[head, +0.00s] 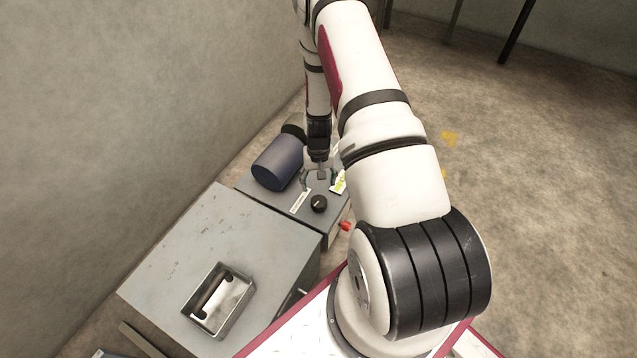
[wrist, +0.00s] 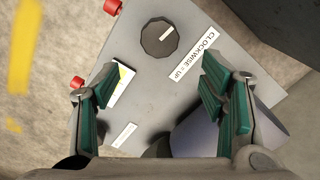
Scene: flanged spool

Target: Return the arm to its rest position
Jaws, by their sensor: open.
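My gripper (head: 320,172) hangs from my arm, pointing down over a grey panel box (head: 255,188). In the wrist view my gripper (wrist: 160,88) is open, its green-padded fingers spread with nothing held between them. Beneath lies the panel's top with a round black knob (wrist: 159,37) and a white label (wrist: 195,54) reading "CLOCKWISE = UP". The knob (head: 318,203) also shows in the head view, in front of my gripper. My gripper appears apart from the knob.
A dark blue cylinder (head: 278,162) sits on the panel box, close left of my gripper. Red buttons (wrist: 77,82) stick out at the panel's edge. A grey cabinet (head: 165,270) carries an open metal tray (head: 207,325).

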